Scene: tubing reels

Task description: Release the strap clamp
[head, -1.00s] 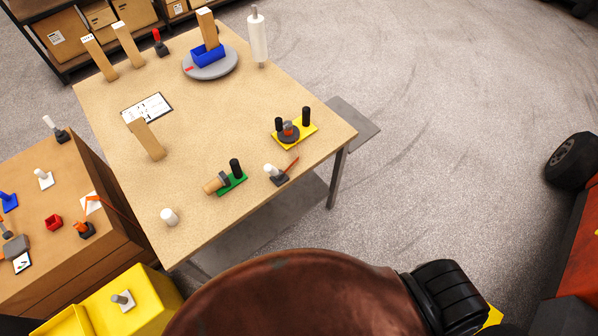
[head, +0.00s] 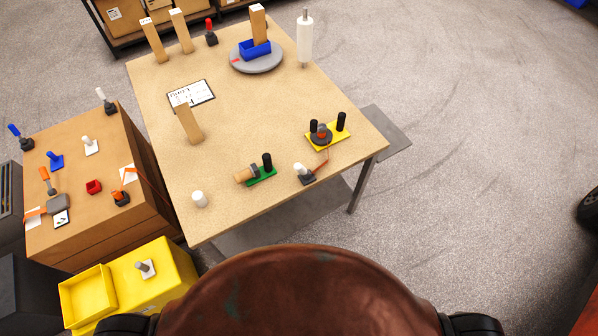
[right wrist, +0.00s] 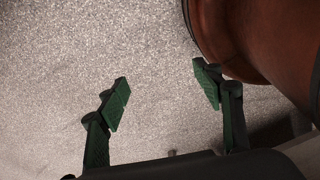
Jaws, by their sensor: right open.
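A brown box (head: 82,215) stands at the left in the head view. A thin orange strap (head: 148,184) runs over its top right edge. A small dark clamp-like piece with an orange part (head: 121,198) sits by the strap, beside a white card. It is too small to tell whether it is closed. My right gripper (right wrist: 165,92), with green finger pads, is open and empty above bare grey floor in the right wrist view. It is not visible in the head view, and the strap is not in the right wrist view. My left gripper is not in view.
A wooden table (head: 250,115) holds a grey turntable (head: 257,58), a green-based fixture (head: 261,175), a yellow-based fixture (head: 327,133) and a white-topped lever (head: 303,173). A yellow container (head: 165,278) stands before the brown box. Floor right of the table is clear.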

